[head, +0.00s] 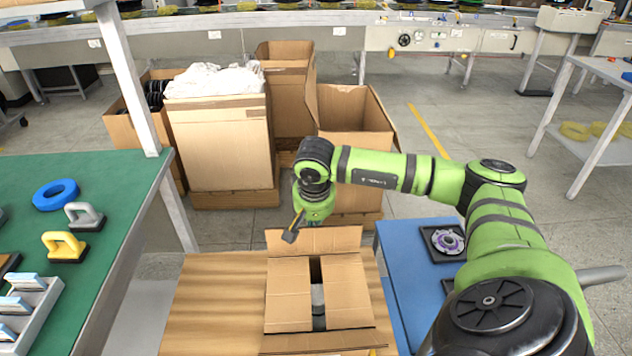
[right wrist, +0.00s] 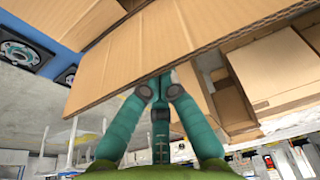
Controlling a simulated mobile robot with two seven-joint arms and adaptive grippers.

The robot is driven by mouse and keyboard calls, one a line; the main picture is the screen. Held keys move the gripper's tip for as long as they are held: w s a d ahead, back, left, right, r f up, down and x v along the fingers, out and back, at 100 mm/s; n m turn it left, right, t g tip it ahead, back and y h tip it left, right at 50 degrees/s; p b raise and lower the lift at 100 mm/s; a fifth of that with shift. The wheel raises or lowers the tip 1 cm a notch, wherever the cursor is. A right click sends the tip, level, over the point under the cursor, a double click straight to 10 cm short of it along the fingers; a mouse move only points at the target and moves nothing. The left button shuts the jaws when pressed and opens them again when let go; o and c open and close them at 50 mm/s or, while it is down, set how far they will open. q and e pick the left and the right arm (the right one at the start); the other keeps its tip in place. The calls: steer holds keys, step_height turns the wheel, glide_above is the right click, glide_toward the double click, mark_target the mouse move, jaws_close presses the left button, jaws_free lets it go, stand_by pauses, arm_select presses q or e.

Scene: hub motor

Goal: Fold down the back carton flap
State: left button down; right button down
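The open carton (head: 318,318) stands on a wooden-topped table. Its back flap (head: 315,240) rises up and leans away at the far edge. The left flap (head: 288,295) and right flap (head: 348,292) lie folded inward, with a dark gap between them showing a grey strip. The front flap (head: 315,341) spreads outward at the near edge. My right gripper (head: 305,224) is just behind the back flap, pointing down. In the right wrist view, its teal fingers (right wrist: 160,88) converge close together at the cardboard edge, tips partly hidden by the flap. My left gripper is not in view.
A blue table (head: 400,275) with a dark tray and round part (head: 444,242) is right of the carton. A green workbench (head: 110,190) with handled tools is left.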

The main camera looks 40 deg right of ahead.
steer(key=s+a, duration=0.5)
steer(key=s, duration=0.1)
steer(key=shift+s, duration=0.15)
stand_by(0.6)
steer(key=shift+a, duration=0.1)
